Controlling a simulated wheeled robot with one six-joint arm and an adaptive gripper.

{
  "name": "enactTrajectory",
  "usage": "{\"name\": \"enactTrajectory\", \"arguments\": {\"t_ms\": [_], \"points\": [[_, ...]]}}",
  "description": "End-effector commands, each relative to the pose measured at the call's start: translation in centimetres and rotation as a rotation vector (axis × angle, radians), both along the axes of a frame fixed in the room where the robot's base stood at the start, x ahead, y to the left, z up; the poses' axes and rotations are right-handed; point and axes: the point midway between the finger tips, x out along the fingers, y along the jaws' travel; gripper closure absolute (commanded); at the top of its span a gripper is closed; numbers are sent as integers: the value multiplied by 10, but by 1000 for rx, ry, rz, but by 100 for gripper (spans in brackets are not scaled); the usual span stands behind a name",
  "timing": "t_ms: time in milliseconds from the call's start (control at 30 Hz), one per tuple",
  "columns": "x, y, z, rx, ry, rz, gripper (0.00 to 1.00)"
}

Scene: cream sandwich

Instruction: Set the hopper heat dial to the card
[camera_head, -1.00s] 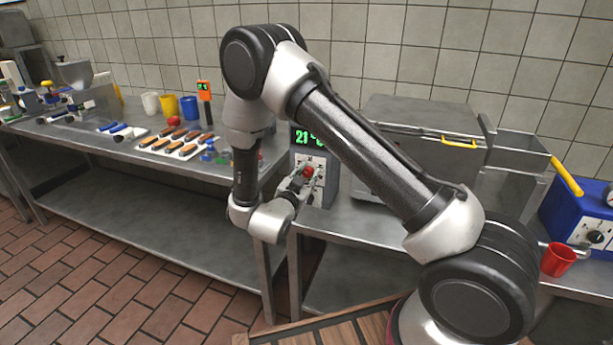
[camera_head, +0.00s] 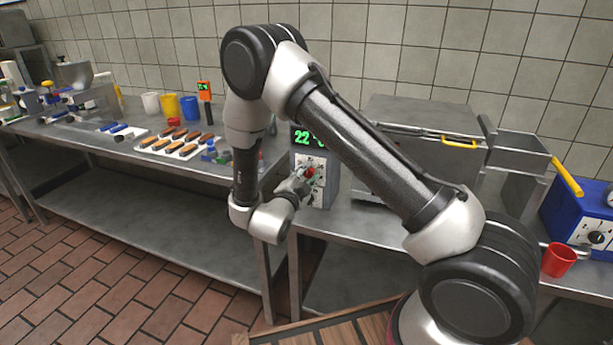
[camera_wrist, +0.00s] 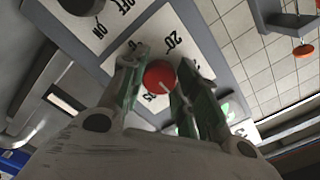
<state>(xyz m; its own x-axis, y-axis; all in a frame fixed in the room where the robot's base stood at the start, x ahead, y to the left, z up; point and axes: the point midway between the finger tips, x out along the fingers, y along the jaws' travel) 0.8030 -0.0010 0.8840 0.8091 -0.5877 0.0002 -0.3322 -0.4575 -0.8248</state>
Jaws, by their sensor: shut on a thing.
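The heat dial is a red round knob (camera_head: 310,172) on the white front panel of a grey control box (camera_head: 329,184). The box's green display (camera_head: 303,137) reads 22. My gripper (camera_head: 306,175) is shut on the knob. In the wrist view the fingers stand on either side of the red knob (camera_wrist: 159,77), which has a pale pointer line. Printed numbers ring it, with a 20 readable above; others are partly hidden by the fingers. ON and OFF labels show at upper left. I cannot make out the card in either view.
A steel hopper machine (camera_head: 425,135) with a yellow handle stands right of the box. A blue unit (camera_head: 580,220) and a red cup (camera_head: 558,260) are farther right. On the left table are trays of éclairs (camera_head: 178,147), cups and an orange device (camera_head: 204,89) with a green readout.

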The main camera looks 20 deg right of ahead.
Motion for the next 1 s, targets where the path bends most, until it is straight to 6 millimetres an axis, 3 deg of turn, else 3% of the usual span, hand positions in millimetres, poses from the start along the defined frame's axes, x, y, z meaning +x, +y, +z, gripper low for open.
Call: {"name": "enactTrajectory", "arguments": {"t_ms": [467, 500, 600, 1000], "points": [[-1, 0, -1, 10, -5, 0, 93], [-1, 0, -1, 10, -5, 0, 64], [0, 0, -1, 10, -5, 0, 47], [-5, 4, 0, 10, -6, 2, 47]]}}
